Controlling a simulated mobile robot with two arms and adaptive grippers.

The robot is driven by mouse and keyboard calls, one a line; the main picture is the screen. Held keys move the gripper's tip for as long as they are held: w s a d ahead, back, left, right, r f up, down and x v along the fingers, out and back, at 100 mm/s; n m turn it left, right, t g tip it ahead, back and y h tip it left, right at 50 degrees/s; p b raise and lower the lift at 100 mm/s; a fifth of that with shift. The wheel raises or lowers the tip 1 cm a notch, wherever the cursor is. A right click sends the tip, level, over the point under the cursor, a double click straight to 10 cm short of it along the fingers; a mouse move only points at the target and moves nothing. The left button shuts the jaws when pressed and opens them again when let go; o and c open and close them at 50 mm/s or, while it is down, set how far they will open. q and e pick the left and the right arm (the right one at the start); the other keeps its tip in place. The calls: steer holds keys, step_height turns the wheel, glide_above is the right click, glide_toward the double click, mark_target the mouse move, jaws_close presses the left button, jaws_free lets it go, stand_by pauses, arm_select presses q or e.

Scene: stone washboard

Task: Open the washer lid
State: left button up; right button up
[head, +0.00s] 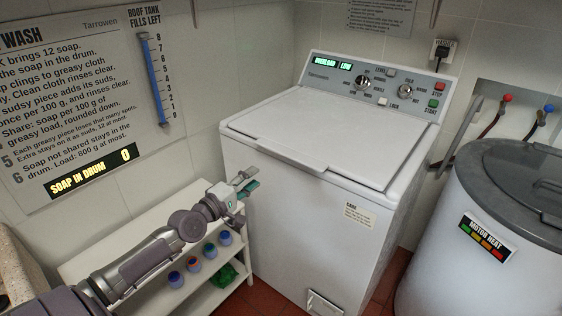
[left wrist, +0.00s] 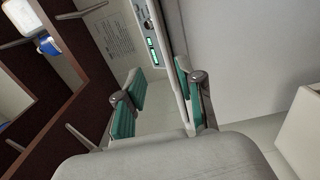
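The white top-loading washer (head: 300,215) stands in the middle of the head view. Its flat lid (head: 322,130) lies shut, with a rim around it and the control panel (head: 375,82) behind. My left gripper (head: 255,178) is at the washer's front left, just below the lid's front edge. Its green-padded fingers are apart, and I see nothing held. In the left wrist view the open fingers (left wrist: 159,72) stand either side of a gap, with the washer's pale side (left wrist: 240,50) at the right. I cannot tell whether a finger touches the washer. My right gripper is not in view.
A low white shelf (head: 150,222) with small coloured jars stands left of the washer, under my left arm. A round grey-lidded machine (head: 525,180) stands close at the right. A sign (head: 75,95) covers the left wall. Little floor shows.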

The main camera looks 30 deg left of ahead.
mark_target(284, 156)
arm_select(q)
steer(key=w, duration=0.4)
steer(key=w+b, duration=0.1)
steer(key=w, duration=0.7)
steer(key=shift+w+d+f, duration=0.15)
steer(key=shift+w+d, duration=0.05)
steer(key=shift+d, duration=0.2)
steer(key=shift+w+b, duration=0.35)
steer(key=shift+w, duration=0.25)
steer(key=shift+w+d, duration=0.1)
steer(key=shift+w, duration=0.05)
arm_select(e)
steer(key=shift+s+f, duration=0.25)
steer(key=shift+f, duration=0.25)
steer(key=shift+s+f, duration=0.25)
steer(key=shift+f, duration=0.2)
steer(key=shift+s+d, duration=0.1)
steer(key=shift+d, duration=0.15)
arm_select(q)
jaws_close()
